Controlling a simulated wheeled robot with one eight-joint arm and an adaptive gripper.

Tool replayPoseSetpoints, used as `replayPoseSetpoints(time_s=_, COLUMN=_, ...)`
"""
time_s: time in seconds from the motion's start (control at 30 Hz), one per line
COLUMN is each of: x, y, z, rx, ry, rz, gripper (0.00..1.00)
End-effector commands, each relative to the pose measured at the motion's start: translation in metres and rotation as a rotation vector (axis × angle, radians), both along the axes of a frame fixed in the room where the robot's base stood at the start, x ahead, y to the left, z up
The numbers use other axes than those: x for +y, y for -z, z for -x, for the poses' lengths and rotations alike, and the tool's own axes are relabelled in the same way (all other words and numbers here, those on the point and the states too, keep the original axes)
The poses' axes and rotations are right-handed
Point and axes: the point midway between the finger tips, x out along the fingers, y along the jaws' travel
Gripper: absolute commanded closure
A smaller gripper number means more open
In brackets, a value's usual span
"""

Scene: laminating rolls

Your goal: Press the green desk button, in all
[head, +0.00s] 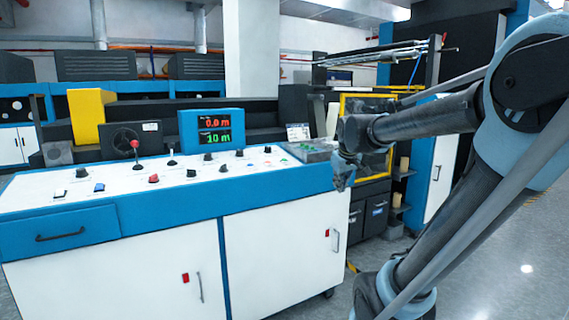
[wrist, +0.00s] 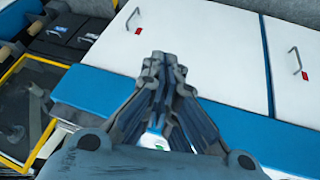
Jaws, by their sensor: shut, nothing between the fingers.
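The desk (head: 120,182) has a white top, a blue front band and several small controls. A small green control (head: 283,161) is near its right end, too small to make out clearly. My gripper (head: 341,186) is at the right end of the desk, to the right of that control, pointing down. In the wrist view its fingers (wrist: 164,62) are together and empty. Behind them a strip of blue desk edge shows, with a small pale and green patch between the finger links. I cannot tell whether the gripper touches the desk.
A blue display box (head: 211,130) reading 0.0 m and 10 m stands at the back of the desk. A red-topped lever (head: 135,146) and a red button (head: 153,178) are to the left. A yellow-framed panel (head: 368,105) is behind my arm. Floor at right is clear.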

Motion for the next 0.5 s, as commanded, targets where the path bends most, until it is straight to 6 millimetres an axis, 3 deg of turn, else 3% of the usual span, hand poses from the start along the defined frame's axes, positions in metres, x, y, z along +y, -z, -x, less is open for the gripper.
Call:
replayPoseSetpoints(time_s=0.1, x=0.026, y=-0.03, z=-0.05, rx=-0.069, ry=-0.08, rz=0.021, gripper=1.0)
replayPoseSetpoints(time_s=0.5, x=0.135, y=-0.107, z=-0.201, rx=-0.312, ry=-0.334, rz=0.1, gripper=1.0)
